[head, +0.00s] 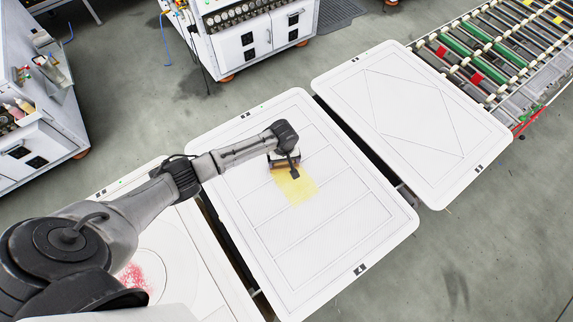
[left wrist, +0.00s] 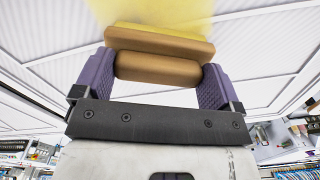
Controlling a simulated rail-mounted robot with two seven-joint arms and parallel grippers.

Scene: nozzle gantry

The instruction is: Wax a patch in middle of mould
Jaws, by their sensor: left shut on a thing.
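The middle mould (head: 345,215) is a white panel with thin inset lines. A yellow wax patch (head: 297,188) lies on its surface near the centre, and yellow also shows at the top of the left wrist view (left wrist: 160,10). My left gripper (head: 285,162) is over the mould at the patch's upper edge. Its purple fingers are shut on a tan block-shaped applicator (left wrist: 158,55), seen between them in the left wrist view. The block is close to the surface, but I cannot tell whether it touches. My right gripper is in neither view.
Another white mould (head: 412,112) with a diamond outline stands to the right. A third mould (head: 205,268) with a red speckled patch (head: 134,280) is at lower left, partly behind my arm. Narrow gaps separate the moulds. A roller conveyor (head: 495,50) and white cabinets (head: 245,40) stand beyond.

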